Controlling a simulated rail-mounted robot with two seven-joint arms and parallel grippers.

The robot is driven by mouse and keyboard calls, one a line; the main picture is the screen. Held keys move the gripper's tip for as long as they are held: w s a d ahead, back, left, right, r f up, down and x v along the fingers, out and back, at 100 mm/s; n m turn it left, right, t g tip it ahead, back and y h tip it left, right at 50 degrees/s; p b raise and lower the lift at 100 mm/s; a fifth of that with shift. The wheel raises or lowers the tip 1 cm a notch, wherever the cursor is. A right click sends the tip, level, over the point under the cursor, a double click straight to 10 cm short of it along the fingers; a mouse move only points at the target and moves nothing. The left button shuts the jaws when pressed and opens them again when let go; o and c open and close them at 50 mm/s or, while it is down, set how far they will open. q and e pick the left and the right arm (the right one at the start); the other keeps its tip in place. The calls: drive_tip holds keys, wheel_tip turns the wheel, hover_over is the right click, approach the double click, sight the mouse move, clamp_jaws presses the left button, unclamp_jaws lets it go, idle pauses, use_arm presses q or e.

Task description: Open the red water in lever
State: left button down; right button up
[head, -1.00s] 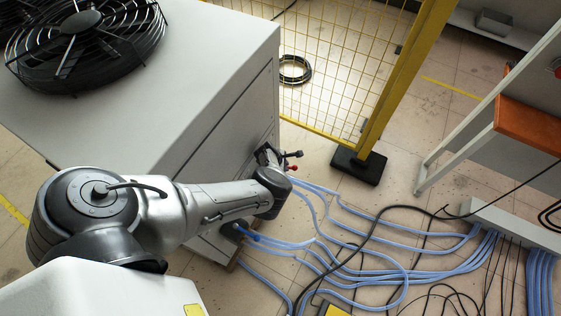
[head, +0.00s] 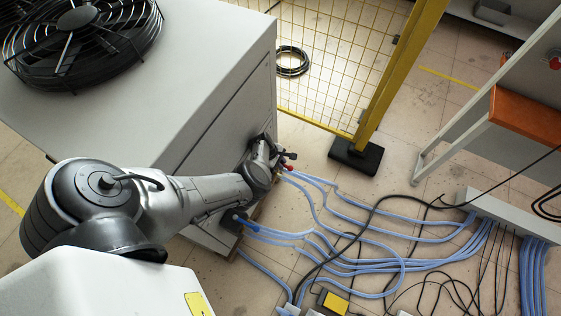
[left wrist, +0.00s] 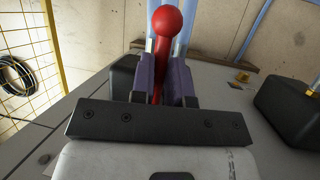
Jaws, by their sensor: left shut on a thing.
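The red water in lever (left wrist: 166,30) stands between the two purple finger pads of my left gripper (left wrist: 165,80) in the left wrist view. Its round red knob sticks out beyond the pads. The gripper is shut on the lever's stem. In the head view my left gripper (head: 272,160) is at the side of the grey chiller cabinet (head: 200,80), where the red lever tip (head: 289,168) shows just past it. The lower part of the lever is hidden by the pads. My right gripper is not in view.
Blue hoses (head: 350,230) and black cables run across the floor from the cabinet to a grey manifold (head: 515,222). A yellow mesh fence (head: 330,60) and its post stand behind. A black block (left wrist: 288,105) sits right of the gripper in the wrist view.

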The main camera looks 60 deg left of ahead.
use_arm(q)
drive_tip(key=c, duration=1.1)
unclamp_jaws()
drive_tip(key=shift+s, duration=0.1)
drive_tip(key=shift+r, duration=0.3)
wheel_tip(320, 180, up, 4)
drive_tip(key=p, duration=0.3)
drive_tip(key=shift+r, duration=0.2)
drive_tip(key=w+d+r+p, duration=0.2)
drive_tip(key=d+r, duration=0.4)
drive_tip(key=d, duration=0.5)
drive_tip(key=shift+w+d+p, duration=0.2)
drive_tip(key=shift+w+p, duration=0.2)
drive_tip(key=shift+p, duration=0.05)
